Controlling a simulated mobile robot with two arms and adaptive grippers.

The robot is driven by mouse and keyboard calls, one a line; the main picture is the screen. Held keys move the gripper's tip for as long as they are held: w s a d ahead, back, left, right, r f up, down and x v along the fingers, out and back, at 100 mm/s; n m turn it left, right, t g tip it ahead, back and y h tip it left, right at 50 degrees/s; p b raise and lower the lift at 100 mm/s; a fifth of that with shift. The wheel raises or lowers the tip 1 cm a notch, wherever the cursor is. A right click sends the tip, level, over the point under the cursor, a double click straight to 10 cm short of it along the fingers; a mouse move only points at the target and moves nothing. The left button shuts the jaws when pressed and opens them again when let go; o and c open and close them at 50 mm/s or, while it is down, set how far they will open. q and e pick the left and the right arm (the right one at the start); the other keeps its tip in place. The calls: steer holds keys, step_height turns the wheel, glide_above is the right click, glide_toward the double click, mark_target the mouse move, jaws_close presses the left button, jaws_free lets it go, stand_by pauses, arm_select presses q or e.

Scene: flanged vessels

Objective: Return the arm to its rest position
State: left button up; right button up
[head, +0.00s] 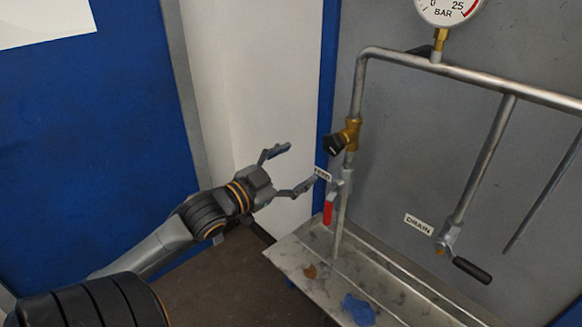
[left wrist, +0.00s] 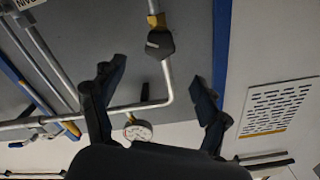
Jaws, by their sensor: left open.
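My left gripper (head: 299,169) reaches in from the left in the head view. Its two fingers are spread and nothing is between them. It is left of the steel pipework and apart from it, as far as the picture shows. In the left wrist view its open fingers (left wrist: 158,90) frame the pipe and a black-and-brass valve (left wrist: 159,42). The same valve (head: 345,136) is right of the fingertips in the head view. My right gripper is not in view.
A red-handled valve (head: 328,211) is close to the lower fingertip. A pressure gauge (head: 447,8) tops the steel pipe (head: 480,79). A drain valve handle (head: 472,270) hangs at right.

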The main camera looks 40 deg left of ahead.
arm_select(q)
steer(key=shift+s, duration=0.5)
steer(key=a+f+n+g+y, duration=0.2)
steer(key=a+f, duration=0.3)
steer(key=f, duration=0.7)
steer(key=a+f+n+g+y, duration=0.2)
steer(key=a+f+n, duration=0.15)
steer(key=f, duration=0.95)
steer(key=s+f+g, duration=0.2)
steer(key=s+f, duration=0.2)
steer(key=f, duration=0.5)
steer(key=s+f+g, duration=0.2)
steer(key=s+f, duration=0.2)
steer(key=f, duration=0.5)
steer(key=s+d+f+g, duration=0.2)
steer(key=s+d+f, duration=0.3)
steer(key=f, duration=0.5)
steer(key=s+d+f+g, duration=0.2)
steer(key=s+d+f, duration=0.4)
steer(key=s, duration=0.2)
steer(key=s+d+f+m+g+h, duration=0.1)
steer(key=s+d+f+g, duration=0.1)
steer(key=s+d+f, duration=0.4)
steer(key=s+d+f+g+h, duration=0.1)
steer(key=s+d+f+g, duration=0.2)
steer(key=s, duration=0.9)
steer(key=d+f, duration=0.3)
steer(key=shift+d, duration=0.4)
